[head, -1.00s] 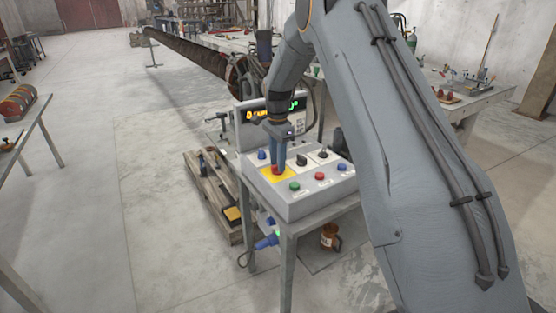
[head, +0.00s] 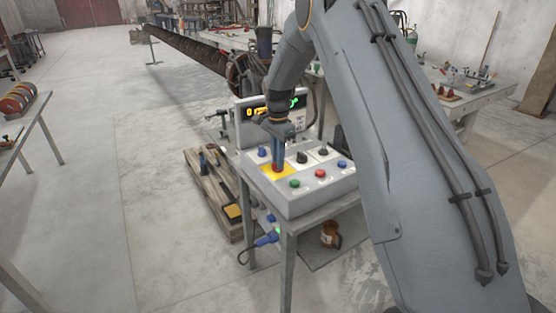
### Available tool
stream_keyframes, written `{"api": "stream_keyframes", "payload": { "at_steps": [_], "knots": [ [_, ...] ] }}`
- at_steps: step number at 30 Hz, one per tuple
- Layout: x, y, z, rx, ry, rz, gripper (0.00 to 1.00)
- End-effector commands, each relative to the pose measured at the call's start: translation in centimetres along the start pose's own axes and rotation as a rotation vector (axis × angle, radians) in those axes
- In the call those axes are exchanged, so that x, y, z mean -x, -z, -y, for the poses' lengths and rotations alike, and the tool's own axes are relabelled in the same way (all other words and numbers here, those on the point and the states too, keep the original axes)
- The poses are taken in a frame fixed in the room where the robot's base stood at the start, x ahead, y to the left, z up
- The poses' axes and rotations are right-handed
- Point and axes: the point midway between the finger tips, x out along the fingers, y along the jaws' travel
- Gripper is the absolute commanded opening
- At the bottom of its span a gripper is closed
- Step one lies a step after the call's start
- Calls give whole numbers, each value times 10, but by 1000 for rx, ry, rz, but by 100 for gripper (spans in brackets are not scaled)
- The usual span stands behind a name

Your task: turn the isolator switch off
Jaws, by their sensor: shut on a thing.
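The control box (head: 318,198) stands on a small metal table. On its top is a yellow plate (head: 267,172) with a red knob (head: 277,169), which looks like the isolator switch. My gripper (head: 277,160) points straight down over the plate and is shut on the red knob. The fingers hide much of the knob, so its exact angle is hard to tell.
Black knobs (head: 302,157) sit close to the right of my gripper. Green (head: 295,183), red (head: 320,174) and blue (head: 342,164) buttons line the front. A display unit (head: 246,117) stands behind. A wooden pallet (head: 213,190) lies left; an orange mug (head: 330,235) is below.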

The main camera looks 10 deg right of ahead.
Motion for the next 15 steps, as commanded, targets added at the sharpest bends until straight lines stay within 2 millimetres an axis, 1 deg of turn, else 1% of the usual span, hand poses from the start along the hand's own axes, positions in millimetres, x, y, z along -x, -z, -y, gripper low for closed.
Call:
{"api": "stream_keyframes", "payload": {
  "at_steps": [5, 15],
  "knots": [
    [0, 0, 0, 115, 1, 0, 0],
    [0, 0, 1, 429, 1, 0, 0]
  ]
}}
